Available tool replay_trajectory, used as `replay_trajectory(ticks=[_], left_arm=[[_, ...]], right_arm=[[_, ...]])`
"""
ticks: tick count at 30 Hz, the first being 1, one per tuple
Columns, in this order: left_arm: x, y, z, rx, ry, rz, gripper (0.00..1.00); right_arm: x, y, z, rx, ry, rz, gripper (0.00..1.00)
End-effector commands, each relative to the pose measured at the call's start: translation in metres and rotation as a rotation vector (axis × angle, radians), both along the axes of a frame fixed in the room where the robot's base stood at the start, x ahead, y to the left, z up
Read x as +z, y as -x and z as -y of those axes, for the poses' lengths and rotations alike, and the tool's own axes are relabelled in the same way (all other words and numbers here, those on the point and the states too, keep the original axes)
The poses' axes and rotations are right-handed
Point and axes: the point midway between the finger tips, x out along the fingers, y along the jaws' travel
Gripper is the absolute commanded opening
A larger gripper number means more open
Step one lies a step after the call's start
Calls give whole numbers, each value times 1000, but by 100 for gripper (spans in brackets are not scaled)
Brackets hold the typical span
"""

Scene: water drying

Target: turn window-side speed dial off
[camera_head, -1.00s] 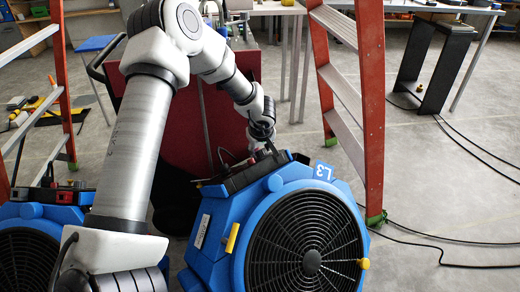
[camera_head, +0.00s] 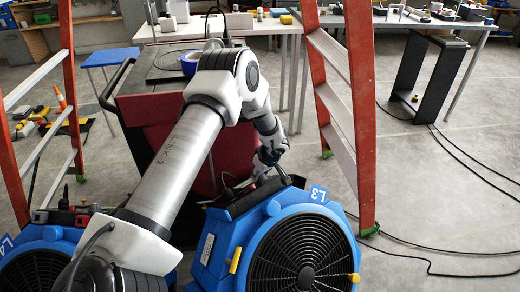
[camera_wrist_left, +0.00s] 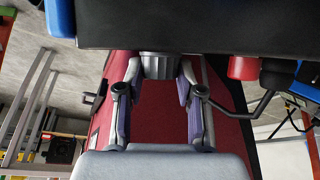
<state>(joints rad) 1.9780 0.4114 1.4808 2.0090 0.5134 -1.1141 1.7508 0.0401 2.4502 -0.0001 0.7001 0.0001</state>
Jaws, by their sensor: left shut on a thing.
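The blue blower labelled L3 (camera_head: 222,245) stands at the front centre, with a round black grille facing me. A black control panel (camera_head: 243,200) runs along its top. My left gripper (camera_head: 268,157) is at that panel, above the back of the blower. In the left wrist view, the gripper (camera_wrist_left: 161,72) has its two purple-padded fingers on either side of a dark grey ribbed dial (camera_wrist_left: 160,62) and is shut on it. The dial's pointer and setting cannot be made out. A red knob (camera_wrist_left: 243,68) sits beside it, apart from the fingers. My right gripper is not in view.
A second blue blower, L4 (camera_head: 50,238), stands at the left. Orange ladders stand at the left (camera_head: 66,70) and right (camera_head: 360,110). A red cabinet (camera_head: 150,140) is behind my arm. Black cables (camera_head: 450,252) lie on the floor at right.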

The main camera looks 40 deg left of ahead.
Motion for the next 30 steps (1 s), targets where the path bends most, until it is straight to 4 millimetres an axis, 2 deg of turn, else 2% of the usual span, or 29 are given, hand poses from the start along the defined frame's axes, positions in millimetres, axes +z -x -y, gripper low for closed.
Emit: replay_trajectory(ticks=[1,4,15,30], left_arm=[[5,0,0,19,-5,-20,2],[1,-1,0,65,-11,-58,2],[-4,-4,0,202,-28,-179,2],[-1,-3,0,227,-32,-202,2]], right_arm=[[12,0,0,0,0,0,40],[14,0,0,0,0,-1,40],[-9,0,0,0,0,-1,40],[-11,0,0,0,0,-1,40]])
